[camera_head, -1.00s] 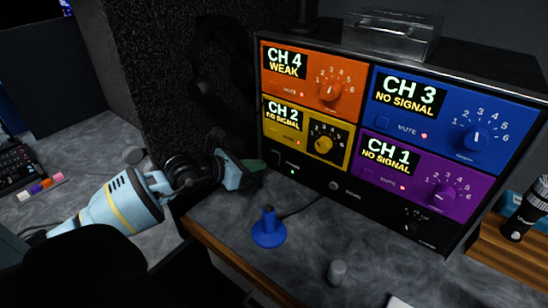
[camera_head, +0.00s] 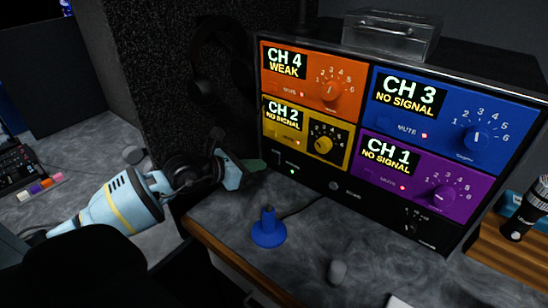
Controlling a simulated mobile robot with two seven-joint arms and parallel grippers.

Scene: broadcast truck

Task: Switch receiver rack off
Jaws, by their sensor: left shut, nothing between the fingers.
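The receiver rack (camera_head: 340,190) stands on the grey desk with orange, yellow, blue and purple channel panels. Its displays are lit: CH 4 reads WEAK, and CH 2, CH 3 and CH 1 read NO SIGNAL. A black strip runs along its bottom, with a small green light (camera_head: 292,171) lit near the left end and a power switch area (camera_head: 277,157) beside it. My left gripper (camera_head: 258,165) is shut and empty, its fingertips close to the lower left corner of the rack; I cannot tell whether they touch it. My right gripper is not in view.
A blue stand (camera_head: 268,228) with a cable and a small grey knob-like object (camera_head: 337,272) stand on the desk before the rack. A microphone (camera_head: 525,210) rests in a wooden holder (camera_head: 500,250) at right. A clear box (camera_head: 391,33) sits on top. Headphones (camera_head: 222,55) hang behind.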

